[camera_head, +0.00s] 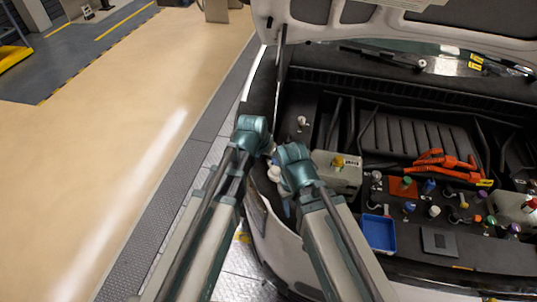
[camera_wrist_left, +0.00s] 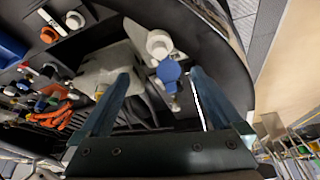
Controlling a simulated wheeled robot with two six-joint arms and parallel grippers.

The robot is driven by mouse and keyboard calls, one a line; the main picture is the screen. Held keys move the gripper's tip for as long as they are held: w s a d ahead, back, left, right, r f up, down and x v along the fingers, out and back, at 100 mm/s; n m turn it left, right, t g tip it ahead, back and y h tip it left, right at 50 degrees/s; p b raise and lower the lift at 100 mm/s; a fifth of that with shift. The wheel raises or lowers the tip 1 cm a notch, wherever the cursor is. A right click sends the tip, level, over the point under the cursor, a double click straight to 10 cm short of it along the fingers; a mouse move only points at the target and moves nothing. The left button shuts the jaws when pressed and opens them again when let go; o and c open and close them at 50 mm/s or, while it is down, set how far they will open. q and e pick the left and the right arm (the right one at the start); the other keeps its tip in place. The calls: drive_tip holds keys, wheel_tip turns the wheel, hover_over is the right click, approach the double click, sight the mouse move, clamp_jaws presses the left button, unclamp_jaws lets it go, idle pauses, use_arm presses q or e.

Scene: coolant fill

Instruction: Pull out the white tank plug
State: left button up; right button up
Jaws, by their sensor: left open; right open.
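A round white plug (camera_head: 274,173) shows between my two arms at the left edge of the engine bay, partly hidden by my right arm. I take it to be the white cap (camera_wrist_left: 159,43) in the left wrist view, beyond the fingertips and next to a blue cap (camera_wrist_left: 168,72). My left gripper (camera_head: 270,149) hangs over this corner. In the wrist view its two fingers (camera_wrist_left: 160,75) are spread, with nothing held and the blue cap showing between them. My right gripper (camera_head: 286,207) is mostly hidden below its own arm; a bluish finger shows.
A beige tank (camera_head: 348,181) with a yellow cap stands right of my arms. Coloured caps, orange cables (camera_head: 445,162) and a blue tray (camera_head: 379,234) lie further right. The raised hood (camera_head: 440,25) hangs over the back. The floor at left is clear.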

sight(275, 169)
use_arm(q)
drive_tip(key=b+x, duration=1.2)
drive_tip(key=x, duration=0.1)
drive_tip(key=shift+d+f, duration=0.1)
drive_tip(key=shift+f, duration=0.35)
use_arm(e)
wheel_tip(275, 169, down, 13)
drive_tip(key=shift+r, duration=0.1)
use_arm(q)
drive_tip(key=c, duration=1.4)
drive_tip(key=o, duration=0.6)
drive_tip(key=c, duration=0.3)
drive_tip(key=shift+r, duration=0.1)
use_arm(e)
drive_tip(key=shift+r, duration=0.1)
use_arm(q)
drive_tip(key=shift+r, duration=0.4)
use_arm(e)
drive_tip(key=shift+r, duration=0.35)
use_arm(q)
drive_tip(key=shift+r+p, duration=2.3)
drive_tip(key=shift+p, duration=0.2)
use_arm(e)
drive_tip(key=shift+r, duration=2.35)
